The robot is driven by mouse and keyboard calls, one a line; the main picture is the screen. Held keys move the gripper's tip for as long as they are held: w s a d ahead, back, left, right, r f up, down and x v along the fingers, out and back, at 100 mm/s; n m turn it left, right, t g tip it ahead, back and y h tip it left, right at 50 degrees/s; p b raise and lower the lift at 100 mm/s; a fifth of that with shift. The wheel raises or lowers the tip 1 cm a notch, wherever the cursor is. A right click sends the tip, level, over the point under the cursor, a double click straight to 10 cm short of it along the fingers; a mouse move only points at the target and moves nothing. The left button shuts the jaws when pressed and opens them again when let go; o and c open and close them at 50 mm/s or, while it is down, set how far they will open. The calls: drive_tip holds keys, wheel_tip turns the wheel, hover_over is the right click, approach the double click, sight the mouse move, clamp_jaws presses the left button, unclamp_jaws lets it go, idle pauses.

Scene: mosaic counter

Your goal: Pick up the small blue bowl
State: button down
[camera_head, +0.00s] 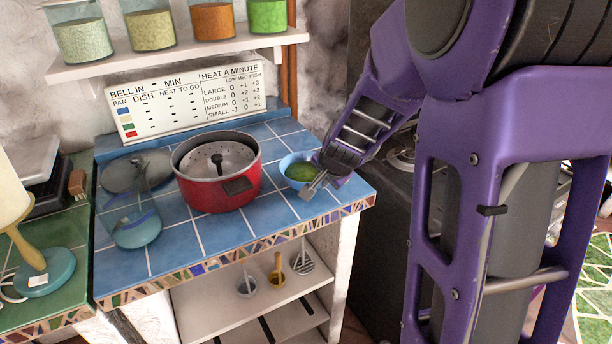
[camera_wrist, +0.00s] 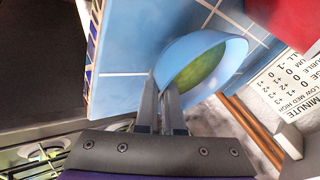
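The small blue bowl (camera_head: 286,164) has a green inside or green contents and is at the right end of the blue tiled counter, right of the red pot. In the wrist view the bowl (camera_wrist: 207,47) is just beyond the fingertips. My gripper (camera_head: 314,188) is at the bowl's near right side. In the wrist view my gripper's fingers (camera_wrist: 160,88) are close together at the bowl's rim, with the rim seemingly pinched between them. The fingers hide part of the rim. I cannot tell whether the bowl is off the tiles.
A red pot (camera_head: 205,196) stands left of the bowl. A glass-like vessel with a blue base (camera_head: 136,231) is farther left. A white cooking chart (camera_head: 185,101) leans behind. A jar shelf (camera_head: 180,57) hangs above. The counter's tiled edge (camera_head: 300,226) is close in front.

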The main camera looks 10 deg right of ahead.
idle(0.8)
wheel_tip(320, 180, up, 10)
drive_tip(key=p, duration=0.6)
drive_tip(key=shift+r, duration=0.1)
drive_tip(key=shift+s, duration=0.1)
idle(1.7)
